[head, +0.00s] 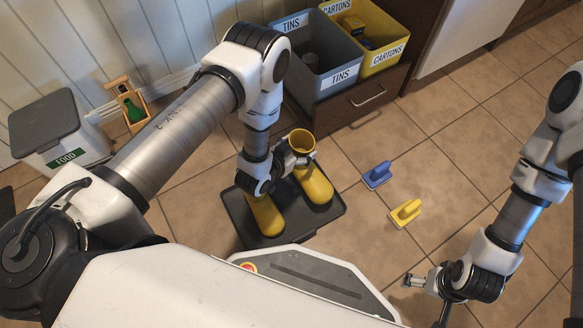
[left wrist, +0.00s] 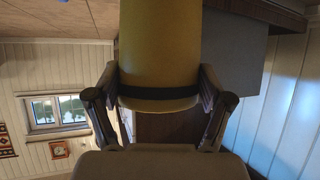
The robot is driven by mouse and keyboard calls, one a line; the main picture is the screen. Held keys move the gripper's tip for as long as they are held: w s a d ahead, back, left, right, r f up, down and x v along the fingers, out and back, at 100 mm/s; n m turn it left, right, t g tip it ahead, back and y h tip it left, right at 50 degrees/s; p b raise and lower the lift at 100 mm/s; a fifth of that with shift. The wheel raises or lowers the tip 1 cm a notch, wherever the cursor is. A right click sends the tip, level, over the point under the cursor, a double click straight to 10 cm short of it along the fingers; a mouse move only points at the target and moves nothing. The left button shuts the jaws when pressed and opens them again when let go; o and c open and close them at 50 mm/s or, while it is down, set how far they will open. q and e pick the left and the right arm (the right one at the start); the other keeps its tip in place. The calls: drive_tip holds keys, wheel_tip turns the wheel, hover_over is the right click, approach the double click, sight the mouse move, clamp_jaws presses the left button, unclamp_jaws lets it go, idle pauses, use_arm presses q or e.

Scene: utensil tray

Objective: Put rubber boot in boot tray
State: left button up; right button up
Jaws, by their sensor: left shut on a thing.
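The black boot tray (head: 291,218) lies on the floor in front of my base. One yellow rubber boot (head: 264,216) is on the tray's left side, its upper part hidden behind my left arm. A second yellow rubber boot (head: 315,183) is upright over the tray's right side. I cannot tell whether its sole touches the tray. My left gripper (head: 297,158) is shut on this second boot's shaft. In the left wrist view, the yellow shaft (left wrist: 160,50) with a dark band sits between both fingers. My right gripper (head: 424,297) is open and empty, low at the right.
A blue brush (head: 377,176) and a yellow brush (head: 405,214) lie on the tiles right of the tray. A grey tins bin (head: 325,75) and a yellow cartons bin (head: 385,57) stand at the back. A food bin (head: 50,125) is at the left.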

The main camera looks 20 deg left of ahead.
use_arm(q)
wheel_tip(320, 180, down, 7)
drive_tip(key=b, duration=0.3)
drive_tip(key=shift+r, duration=0.2)
drive_tip(key=o, duration=1.7)
drive_tip(key=shift+r, duration=0.3)
drive_tip(key=p+v, duration=0.6)
drive_tip(key=v, duration=0.5)
drive_tip(key=shift+s+a+p, duration=0.1)
drive_tip(key=shift+s+p, duration=0.2)
drive_tip(key=shift+s, duration=0.15)
